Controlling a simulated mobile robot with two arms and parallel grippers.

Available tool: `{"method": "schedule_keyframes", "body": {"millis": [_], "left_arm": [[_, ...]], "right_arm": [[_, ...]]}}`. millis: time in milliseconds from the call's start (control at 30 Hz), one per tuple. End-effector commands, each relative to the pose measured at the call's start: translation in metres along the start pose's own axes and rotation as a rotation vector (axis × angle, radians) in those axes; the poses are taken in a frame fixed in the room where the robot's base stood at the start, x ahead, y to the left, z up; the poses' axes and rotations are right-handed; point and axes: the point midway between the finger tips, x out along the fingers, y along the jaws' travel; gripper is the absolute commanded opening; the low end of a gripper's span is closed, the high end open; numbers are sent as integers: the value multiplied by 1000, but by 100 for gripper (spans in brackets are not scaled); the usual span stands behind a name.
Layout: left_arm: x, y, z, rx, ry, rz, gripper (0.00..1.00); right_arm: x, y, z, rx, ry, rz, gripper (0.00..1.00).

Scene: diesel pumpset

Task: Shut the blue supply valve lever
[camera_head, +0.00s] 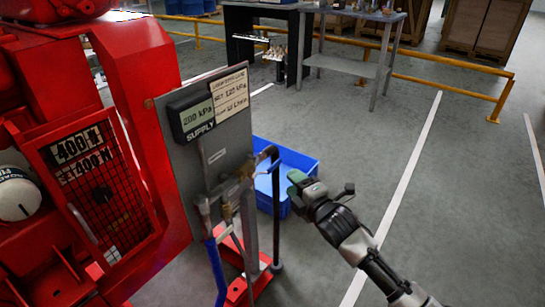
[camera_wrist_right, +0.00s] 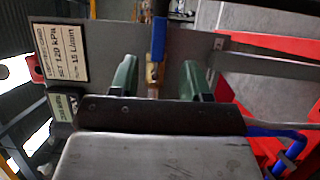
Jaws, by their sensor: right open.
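The blue supply valve lever (camera_wrist_right: 158,38) shows in the right wrist view, above a brass valve body (camera_wrist_right: 153,75) at the grey panel. I cannot make the lever out in the head view; brass fittings (camera_head: 246,168) show at the panel's right edge there. My right gripper (camera_head: 296,184) is to the right of these fittings, pointing at the panel. In the wrist view its two green fingers (camera_wrist_right: 170,70) are apart, with the brass body in the gap and the lever beyond the fingertips. I cannot tell whether anything touches. My left gripper is not in view.
The grey panel (camera_head: 192,160) carries a SUPPLY display (camera_head: 191,117) reading 200 kPa and a label plate (camera_head: 231,92). A blue bin (camera_head: 296,161) sits behind. A blue hose (camera_head: 215,272) hangs below. The red pumpset (camera_head: 145,110) stands left; the floor at right is clear.

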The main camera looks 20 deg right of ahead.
Motion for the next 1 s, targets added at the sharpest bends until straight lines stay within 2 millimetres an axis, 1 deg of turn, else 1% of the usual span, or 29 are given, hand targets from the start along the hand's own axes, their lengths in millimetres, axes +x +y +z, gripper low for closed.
{"method": "schedule_keyframes", "body": {"millis": [33,67,300,400,500,633,867,900,967,1000], "left_arm": [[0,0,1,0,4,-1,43],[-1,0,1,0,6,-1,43],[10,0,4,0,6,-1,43],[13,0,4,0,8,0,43],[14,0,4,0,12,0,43],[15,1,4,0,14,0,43],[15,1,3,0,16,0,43],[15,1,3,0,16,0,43],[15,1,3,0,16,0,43],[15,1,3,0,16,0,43]], "right_arm": [[10,0,0,0,0,4,47],[16,0,0,0,0,5,47],[62,0,-1,1,1,5,47],[76,0,0,2,1,5,47],[86,0,-1,1,1,4,47],[92,1,-1,2,1,4,47],[92,2,-1,2,1,4,47],[92,2,-1,2,1,4,45],[92,2,-1,2,1,4,36],[92,2,-1,2,1,4,30]]}}
